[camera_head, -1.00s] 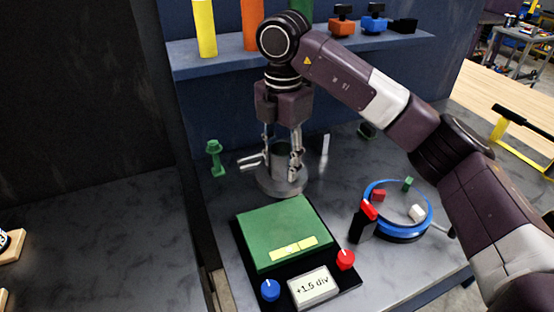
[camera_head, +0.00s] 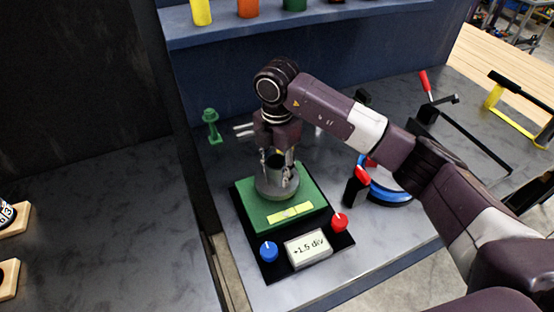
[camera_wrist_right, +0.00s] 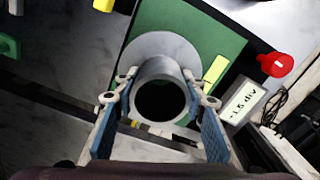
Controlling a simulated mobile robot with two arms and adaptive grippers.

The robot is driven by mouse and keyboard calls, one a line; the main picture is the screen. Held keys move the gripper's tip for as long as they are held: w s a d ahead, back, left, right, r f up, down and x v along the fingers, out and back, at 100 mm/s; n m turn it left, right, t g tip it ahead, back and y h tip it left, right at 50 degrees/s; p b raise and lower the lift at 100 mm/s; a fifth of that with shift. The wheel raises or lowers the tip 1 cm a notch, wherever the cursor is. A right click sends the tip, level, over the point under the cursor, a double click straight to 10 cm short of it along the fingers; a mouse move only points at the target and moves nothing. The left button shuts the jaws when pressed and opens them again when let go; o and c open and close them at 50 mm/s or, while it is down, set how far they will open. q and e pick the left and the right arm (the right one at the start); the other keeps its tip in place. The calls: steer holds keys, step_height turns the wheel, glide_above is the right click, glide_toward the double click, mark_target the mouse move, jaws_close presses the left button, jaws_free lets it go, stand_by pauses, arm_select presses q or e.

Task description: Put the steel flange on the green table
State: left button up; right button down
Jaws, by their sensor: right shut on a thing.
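The steel flange (camera_head: 276,190) is a grey round disc with an upright tube neck. My right gripper (camera_head: 278,165) points down and is shut on the neck. The flange is over the back part of the green table (camera_head: 308,201), a square tilting plate on a black base. I cannot tell whether the disc touches the plate or hangs just above it. In the right wrist view the fingers (camera_wrist_right: 162,108) flank the flange neck (camera_wrist_right: 160,77), and the disc reaches past one edge of the green table (camera_wrist_right: 217,38). My left gripper is not in view.
A yellow level strip (camera_head: 291,212) lies on the plate front. A blue round tray (camera_head: 389,194) stands right, a green part (camera_head: 212,127) at back left.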

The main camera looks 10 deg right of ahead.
steer(key=shift+w+f, duration=0.1)
steer(key=shift+f, duration=0.65)
steer(key=shift+f, duration=0.2)
steer(key=c, duration=1.2)
jaws_free()
steer(key=shift+r+b, duration=1.65)
steer(key=shift+r, duration=4.45)
